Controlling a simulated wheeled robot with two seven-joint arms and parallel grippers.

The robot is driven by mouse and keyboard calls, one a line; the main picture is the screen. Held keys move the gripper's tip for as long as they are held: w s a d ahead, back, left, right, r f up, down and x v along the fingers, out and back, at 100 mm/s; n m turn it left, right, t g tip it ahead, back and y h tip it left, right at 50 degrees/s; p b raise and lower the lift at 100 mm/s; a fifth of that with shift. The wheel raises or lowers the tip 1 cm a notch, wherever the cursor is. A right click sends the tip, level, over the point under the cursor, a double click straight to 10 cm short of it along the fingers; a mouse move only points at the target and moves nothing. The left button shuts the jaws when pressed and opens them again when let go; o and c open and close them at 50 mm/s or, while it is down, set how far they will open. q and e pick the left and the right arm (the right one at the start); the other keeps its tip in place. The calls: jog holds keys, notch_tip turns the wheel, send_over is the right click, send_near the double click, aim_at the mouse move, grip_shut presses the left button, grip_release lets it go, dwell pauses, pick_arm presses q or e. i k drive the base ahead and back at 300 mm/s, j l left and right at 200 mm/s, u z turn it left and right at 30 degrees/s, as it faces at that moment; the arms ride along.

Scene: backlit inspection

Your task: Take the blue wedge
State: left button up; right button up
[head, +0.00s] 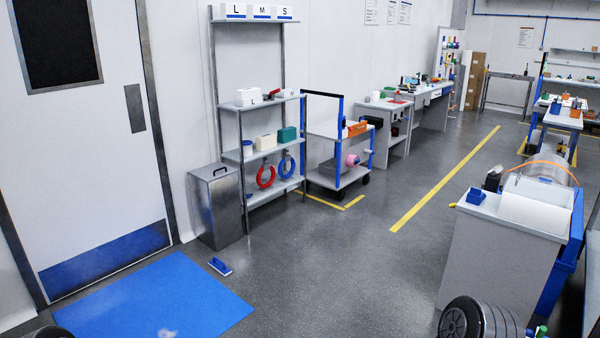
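A small blue piece (220,267) lies on the grey floor just off the right edge of the blue mat, in front of the door. It looks like a low wedge with a raised part, but it is too small to be sure of its shape. Neither of my grippers shows in the head view.
The blue mat (150,300) lies before the white door (95,120). A grey bin (216,207) and shelf rack (262,157) stand by the wall, beside a blue-framed cart (338,150). The packing bench (495,255) stands right. The middle floor is clear.

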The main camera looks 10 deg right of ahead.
aim_at(475, 196)
jog(key=i+j, duration=0.1)
jog(key=i, duration=0.75)
jog(key=i+j, duration=0.15)
jog(key=i, duration=0.7)
jog(key=i+z, duration=0.35)
jog(key=z, duration=0.15)
jog(key=i+j+z, duration=0.25)
jog(key=z, duration=0.25)
jog(key=i+j+z, duration=0.3)
jog(key=z, duration=0.15)
jog(key=i+j+z, duration=0.15)
jog(key=j+z, duration=0.15)
jog(key=i+j+z, duration=0.25)
jog(key=j, duration=0.15)
jog(key=j+z, duration=0.6)
jog(key=j, duration=0.15)
